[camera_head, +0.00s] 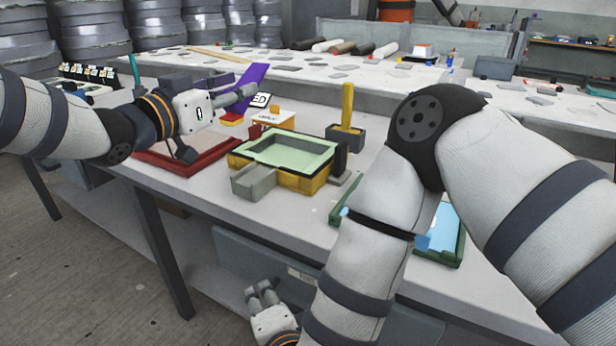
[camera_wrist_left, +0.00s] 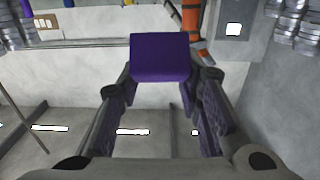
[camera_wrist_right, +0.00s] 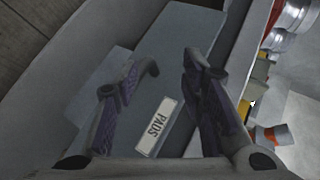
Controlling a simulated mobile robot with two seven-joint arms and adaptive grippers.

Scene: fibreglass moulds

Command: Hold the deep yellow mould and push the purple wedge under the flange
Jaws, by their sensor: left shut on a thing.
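The deep yellow mould (camera_head: 305,184) stands on the table with a pale green inside and rim. A grey block (camera_head: 253,182) sits against its front left. My left gripper (camera_head: 246,93) is shut on the purple wedge (camera_head: 250,75), behind and left of the mould. The wedge is tilted and apart from the mould; in the left wrist view it (camera_wrist_left: 160,58) sits between the fingertips. My right gripper (camera_head: 262,290) is low in front of the table, below its top and away from the mould. In the right wrist view its fingers (camera_wrist_right: 178,78) are apart and empty.
A red tray (camera_head: 205,163) lies left of the mould. A dark block with a yellow upright handle (camera_head: 347,105) stands behind right. A green-edged tray with blue inside (camera_head: 450,250) is partly hidden by my right arm. A grey box labelled PADS (camera_wrist_right: 180,60) is below the tabletop.

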